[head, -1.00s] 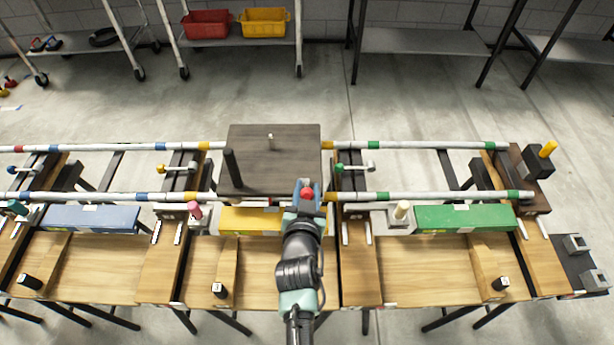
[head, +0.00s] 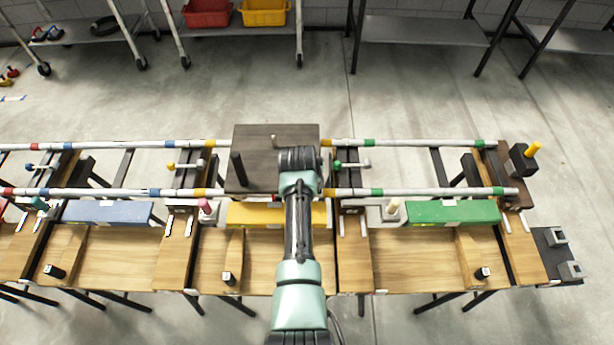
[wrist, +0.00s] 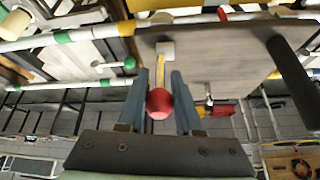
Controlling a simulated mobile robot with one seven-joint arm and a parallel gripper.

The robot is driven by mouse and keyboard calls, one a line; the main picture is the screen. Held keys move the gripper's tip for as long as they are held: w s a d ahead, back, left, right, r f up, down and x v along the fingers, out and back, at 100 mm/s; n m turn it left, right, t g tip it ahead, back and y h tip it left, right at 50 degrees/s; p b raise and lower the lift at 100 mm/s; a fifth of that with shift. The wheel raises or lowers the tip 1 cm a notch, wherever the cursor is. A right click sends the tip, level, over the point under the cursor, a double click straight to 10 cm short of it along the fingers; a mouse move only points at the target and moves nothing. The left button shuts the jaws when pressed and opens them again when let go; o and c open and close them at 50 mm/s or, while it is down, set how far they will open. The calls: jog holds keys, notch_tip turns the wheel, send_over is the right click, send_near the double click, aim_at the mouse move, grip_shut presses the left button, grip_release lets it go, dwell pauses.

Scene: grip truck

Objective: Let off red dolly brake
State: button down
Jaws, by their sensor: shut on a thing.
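The dark dolly board (head: 252,150) sits across the two white rails in the middle, with a dark upright post (head: 237,168) at its left. In the wrist view the board's underside or face (wrist: 215,60) fills the upper right. My gripper (wrist: 161,76) has its two blue fingers on either side of a red ball knob (wrist: 159,103). A thin yellowish stalk (wrist: 159,72) runs from the knob up to a pale block (wrist: 165,50) at the board's edge. In the head view my forearm and wrist hide the gripper and the knob.
Rails (head: 420,192) with coloured bands run left to right. A yellow-topped post (head: 533,149) stands at the right end. Clear floor lies beyond the rails.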

jog(key=shift+w+g+b, duration=0.45)
jog(key=shift+g+b, duration=0.35)
jog(key=shift+b, duration=0.05)
jog(key=c, duration=0.7)
grip_release()
jog(key=shift+w, duration=0.1)
jog(key=shift+o, duration=0.2)
jog(key=d+v, duration=0.1)
jog(key=v, duration=1.2)
jog(key=shift+w+a+p, duration=0.2)
jog(key=shift+a+p, duration=0.2)
jog(key=shift+a, duration=0.1)
